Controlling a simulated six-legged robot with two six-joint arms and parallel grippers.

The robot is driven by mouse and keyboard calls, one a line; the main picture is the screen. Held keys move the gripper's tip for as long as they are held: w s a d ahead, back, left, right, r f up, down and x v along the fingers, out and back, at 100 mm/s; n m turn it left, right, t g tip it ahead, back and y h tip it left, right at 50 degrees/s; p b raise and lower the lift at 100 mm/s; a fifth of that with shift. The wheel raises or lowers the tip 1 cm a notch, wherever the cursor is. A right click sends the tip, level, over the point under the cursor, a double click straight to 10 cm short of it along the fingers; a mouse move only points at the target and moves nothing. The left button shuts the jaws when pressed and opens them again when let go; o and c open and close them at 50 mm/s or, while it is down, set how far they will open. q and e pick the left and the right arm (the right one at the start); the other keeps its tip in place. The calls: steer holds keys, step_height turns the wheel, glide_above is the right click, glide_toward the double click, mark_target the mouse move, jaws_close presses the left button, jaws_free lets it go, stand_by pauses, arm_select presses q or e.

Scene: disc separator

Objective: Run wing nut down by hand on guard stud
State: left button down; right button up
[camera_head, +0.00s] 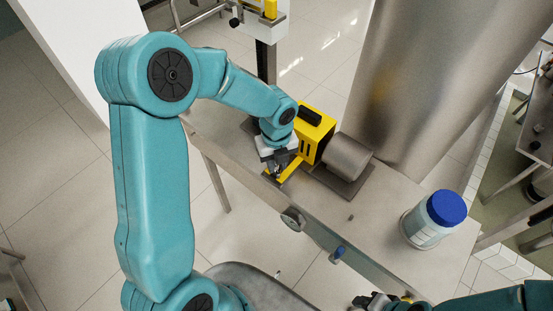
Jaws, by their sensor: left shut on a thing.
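The yellow guard (312,140) stands on the steel bench, with a slotted side and a black handle on top. A yellow strip (290,170) runs from its foot toward the front edge. My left gripper (275,172) points down at the guard's left front, by this strip. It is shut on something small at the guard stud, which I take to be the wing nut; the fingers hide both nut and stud. My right gripper (372,300) is at the bottom edge, far from the guard; its fingers are too small and dark to read.
A grey motor cylinder (348,157) sits right of the guard on a dark base plate. A blue-lidded jar (438,220) stands on the bench (375,230) at right. A large steel column (415,85) rises behind. The bench front between guard and jar is mostly clear.

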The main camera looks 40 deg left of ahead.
arm_select(q)
steer(key=c, duration=0.9)
jaws_free()
steer(key=shift+w+r, duration=0.15)
steer(key=shift+o, duration=0.2)
step_height(320, 180, up, 20)
steer(key=p, duration=0.2)
steer(key=shift+p, duration=0.35)
